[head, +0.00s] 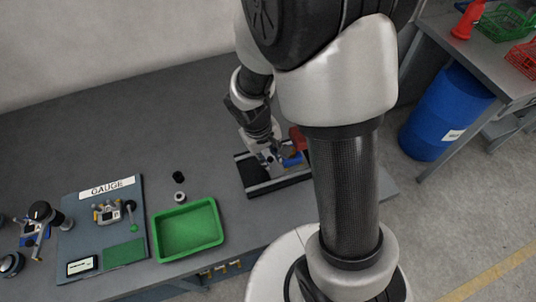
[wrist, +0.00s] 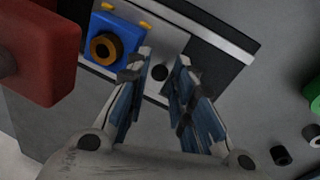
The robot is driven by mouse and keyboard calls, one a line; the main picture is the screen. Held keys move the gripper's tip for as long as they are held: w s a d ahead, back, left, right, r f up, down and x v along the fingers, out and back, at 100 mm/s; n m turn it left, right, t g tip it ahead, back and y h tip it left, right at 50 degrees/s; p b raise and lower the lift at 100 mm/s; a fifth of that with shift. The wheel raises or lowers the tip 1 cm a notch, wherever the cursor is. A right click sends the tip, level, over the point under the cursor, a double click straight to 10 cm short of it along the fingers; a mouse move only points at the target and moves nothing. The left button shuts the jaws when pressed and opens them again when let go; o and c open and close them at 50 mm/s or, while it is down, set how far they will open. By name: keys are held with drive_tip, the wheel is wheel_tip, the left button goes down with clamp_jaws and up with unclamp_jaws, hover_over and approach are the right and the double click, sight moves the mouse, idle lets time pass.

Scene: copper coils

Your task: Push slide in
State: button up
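The slide fixture shows in the head view as a dark base with pale rails (head: 252,177). In the wrist view its light grey plate (wrist: 160,73) with a dark round hole lies beside a blue block (wrist: 118,38) that carries a copper-coloured ring (wrist: 104,47). The blue block also shows in the head view (head: 292,160). My gripper (head: 268,158) is over the fixture. In the wrist view my gripper (wrist: 163,62) has its two fingers apart, with the grey plate visible between the tips. I cannot tell whether the fingertips touch it.
A red block (wrist: 42,50) is close at the left of the wrist view. A green tray (head: 188,252), a grey ring (head: 180,197), a dark cylinder (head: 179,177) and the gauge board (head: 75,235) lie left of the fixture. A blue barrel (head: 445,110) stands right.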

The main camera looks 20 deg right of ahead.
wheel_tip(320, 180, up, 12)
drive_tip(key=a, duration=0.2)
drive_tip(key=shift+s+a, duration=0.15)
drive_tip(key=shift+s, duration=0.05)
idle(0.3)
drive_tip(key=shift+f, duration=0.1)
drive_tip(key=shift+c, duration=0.3)
